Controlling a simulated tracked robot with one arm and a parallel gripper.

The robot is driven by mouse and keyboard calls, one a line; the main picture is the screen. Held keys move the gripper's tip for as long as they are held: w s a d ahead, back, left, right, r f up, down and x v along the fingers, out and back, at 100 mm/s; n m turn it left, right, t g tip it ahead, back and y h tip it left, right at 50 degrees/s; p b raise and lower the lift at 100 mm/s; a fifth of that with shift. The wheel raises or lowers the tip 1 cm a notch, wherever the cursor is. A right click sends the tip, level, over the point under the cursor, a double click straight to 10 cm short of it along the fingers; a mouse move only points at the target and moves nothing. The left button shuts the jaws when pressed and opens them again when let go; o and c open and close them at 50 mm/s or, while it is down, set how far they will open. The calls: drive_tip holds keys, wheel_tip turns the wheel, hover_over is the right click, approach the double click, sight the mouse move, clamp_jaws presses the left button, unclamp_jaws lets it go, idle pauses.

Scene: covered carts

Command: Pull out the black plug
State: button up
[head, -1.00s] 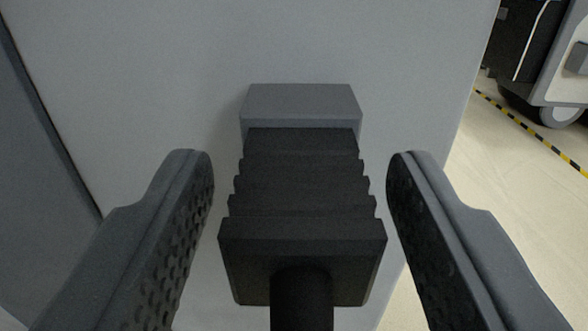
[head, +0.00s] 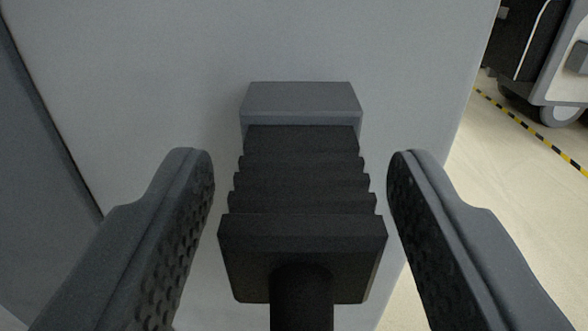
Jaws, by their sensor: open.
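The black plug (head: 302,200) is a ribbed block with a thick black cable (head: 301,300) coming from its near end. Its far end sits in a grey socket housing (head: 300,100) on the pale grey cart panel (head: 150,70). My gripper (head: 301,172) is open, with one finger on each side of the plug. The inside of the socket is hidden by the plug and housing.
A darker grey panel (head: 45,180) stands at the left edge. To the right is open pale floor (head: 510,210) with a yellow and black striped line (head: 535,135). Another wheeled cart (head: 560,70) stands at the far right.

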idle(0.4)
clamp_jaws()
drive_tip(key=shift+s, duration=0.1)
drive_tip(key=shift+s+p, duration=0.8)
drive_tip(key=shift+s, duration=2.05)
